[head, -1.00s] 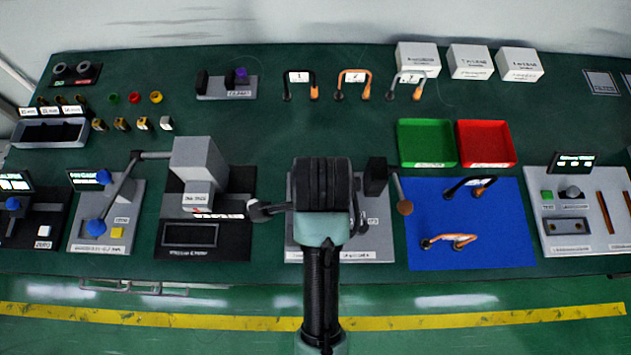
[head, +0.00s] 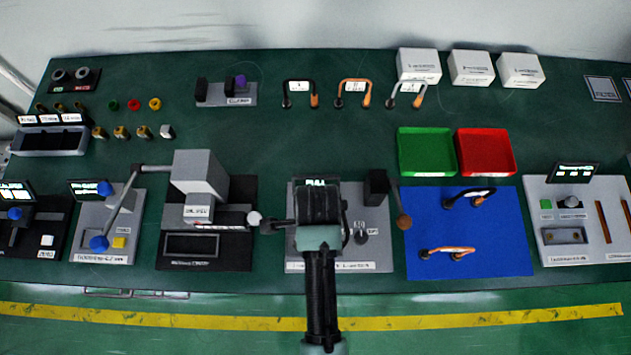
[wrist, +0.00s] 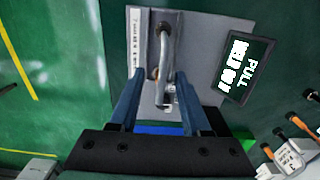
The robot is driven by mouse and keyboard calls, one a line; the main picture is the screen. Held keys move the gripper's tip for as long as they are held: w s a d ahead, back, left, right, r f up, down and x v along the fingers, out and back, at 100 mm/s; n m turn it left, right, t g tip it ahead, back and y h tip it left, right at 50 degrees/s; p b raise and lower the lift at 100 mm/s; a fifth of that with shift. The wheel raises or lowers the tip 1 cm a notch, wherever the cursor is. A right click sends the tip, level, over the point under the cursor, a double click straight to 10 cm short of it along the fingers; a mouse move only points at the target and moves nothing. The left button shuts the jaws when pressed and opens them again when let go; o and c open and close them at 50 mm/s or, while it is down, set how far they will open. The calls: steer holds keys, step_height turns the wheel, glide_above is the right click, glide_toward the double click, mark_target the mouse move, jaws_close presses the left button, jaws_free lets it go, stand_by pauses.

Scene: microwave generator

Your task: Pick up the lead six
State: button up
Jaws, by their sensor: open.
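In the wrist view my gripper (wrist: 159,74) is open. Its two blue fingers stand on either side of a grey, bent lead (wrist: 166,45), which lies on a light grey plate (wrist: 200,35) with a lit "PULL" screen beside it (wrist: 248,72). The fingers look apart from the lead; the height gap cannot be told. No number six is readable on it. In the head view my arm covers much of this plate (head: 374,255) and hides the fingertips. Two other leads, a dark one (head: 470,192) and an orange one (head: 447,251), lie on the blue mat (head: 426,215).
Green (head: 427,130) and red (head: 486,132) trays sit behind the blue mat. A press-like grey device (head: 198,180) stands left of the plate.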

steer(key=shift+a+f, duration=0.15)
steer(key=shift+f, duration=1.55)
jaws_close()
